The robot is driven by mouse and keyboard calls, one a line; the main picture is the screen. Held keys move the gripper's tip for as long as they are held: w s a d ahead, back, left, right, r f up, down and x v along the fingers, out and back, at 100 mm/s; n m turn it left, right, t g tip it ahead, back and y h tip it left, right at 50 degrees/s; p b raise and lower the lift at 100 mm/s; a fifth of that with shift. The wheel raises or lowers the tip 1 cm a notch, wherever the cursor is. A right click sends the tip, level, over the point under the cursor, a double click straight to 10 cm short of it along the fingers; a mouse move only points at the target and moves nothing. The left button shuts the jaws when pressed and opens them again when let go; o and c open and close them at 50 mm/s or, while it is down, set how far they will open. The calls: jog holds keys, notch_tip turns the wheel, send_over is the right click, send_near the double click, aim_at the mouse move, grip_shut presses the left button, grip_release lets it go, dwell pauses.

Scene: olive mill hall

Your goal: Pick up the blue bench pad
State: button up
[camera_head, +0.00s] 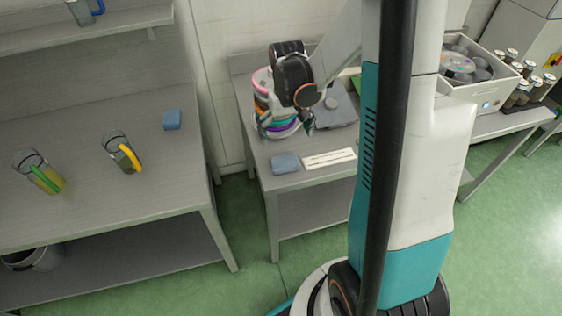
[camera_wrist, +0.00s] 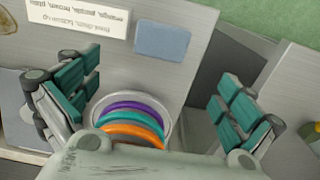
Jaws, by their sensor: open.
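A blue bench pad (camera_head: 285,164) lies flat near the front left edge of the middle table, left of a white label strip. In the wrist view the pad (camera_wrist: 165,40) is fully visible at the top, near the table edge. A second, similar blue pad (camera_head: 172,119) lies on the left bench. My gripper (camera_head: 307,122) is over the middle table, behind the nearer pad. In the wrist view my gripper (camera_wrist: 158,78) has its teal-padded fingers spread wide and empty, apart from the pad.
A stack of coloured rings (camera_head: 274,122) in a pale holder stands partly behind my gripper and shows close below it in the wrist view (camera_wrist: 132,118). The label strip (camera_head: 329,159) lies beside the pad. Two handled jugs stand on the left bench. A gap separates the bench and table.

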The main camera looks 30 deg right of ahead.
jog(key=b, duration=0.2)
send_over(285, 161)
notch_tip(285, 161, down, 7)
jog(key=shift+w+d+f, duration=0.1)
jog(key=shift+f, duration=0.05)
notch_tip(285, 161, down, 5)
jog(key=b, duration=0.2)
jog(key=shift+f+b, duration=0.1)
jog(key=shift+b, duration=0.25)
jog(key=c, duration=0.9)
